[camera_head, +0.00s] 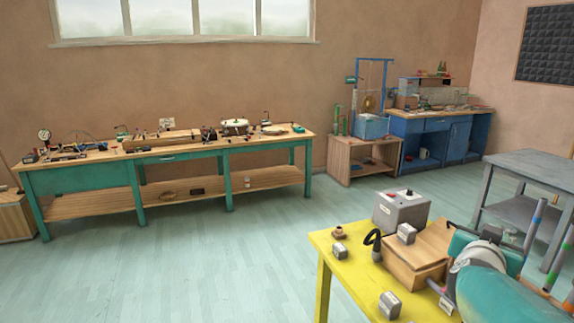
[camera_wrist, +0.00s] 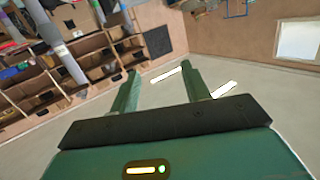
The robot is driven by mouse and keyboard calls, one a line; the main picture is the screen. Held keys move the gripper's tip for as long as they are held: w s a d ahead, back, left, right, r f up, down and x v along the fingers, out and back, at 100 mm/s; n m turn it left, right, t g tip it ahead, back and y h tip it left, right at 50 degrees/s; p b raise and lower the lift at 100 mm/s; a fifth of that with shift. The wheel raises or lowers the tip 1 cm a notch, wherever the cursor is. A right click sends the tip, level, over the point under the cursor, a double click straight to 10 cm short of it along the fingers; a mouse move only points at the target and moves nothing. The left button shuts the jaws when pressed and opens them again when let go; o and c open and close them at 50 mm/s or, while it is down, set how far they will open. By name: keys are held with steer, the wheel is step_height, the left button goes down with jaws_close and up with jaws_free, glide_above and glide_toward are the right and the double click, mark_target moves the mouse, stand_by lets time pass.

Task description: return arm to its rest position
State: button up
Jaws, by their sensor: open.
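My gripper (camera_wrist: 160,72) shows in the wrist view with its two green fingers apart and nothing between them. In the head view, teal and white rounded parts at the lower right look like my own arm, folded close to the camera over the yellow table (camera_head: 330,245). My fingertips cannot be made out in that view.
The yellow table holds a grey box (camera_head: 401,209), a wooden box (camera_head: 418,258) and several small metal blocks close to the arm. A green workbench (camera_head: 85,180) and a blue bench (camera_head: 436,125) line the back wall. A grey table (camera_head: 535,165) stands right. The middle floor is clear.

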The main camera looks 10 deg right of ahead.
steer(key=w+a+f+n+t+y, duration=0.1)
steer(key=a+f+n+y, duration=0.2)
steer(key=a, duration=0.5)
steer(key=w+a+n+y, duration=0.1)
steer(key=a+n+y, duration=0.1)
steer(key=a+y, duration=0.35)
steer(key=w+a+f+n+t+y, duration=0.1)
steer(key=w+a+f+n+y, duration=0.15)
steer(key=a, duration=0.65)
steer(key=s+a+f+n+g+y, duration=0.2)
steer(key=s+a+f+g, duration=0.4)
steer(key=s+a, duration=0.5)
steer(key=shift+s+a+n+g, duration=0.2)
steer(key=shift+s+n+g, duration=0.1)
steer(key=shift+s+n, duration=0.75)
steer(key=shift+s, duration=0.15)
steer(key=shift+c, duration=0.2)
steer(key=shift+c, duration=1)
steer(key=shift+d+m, duration=0.15)
steer(key=shift+m, duration=0.15)
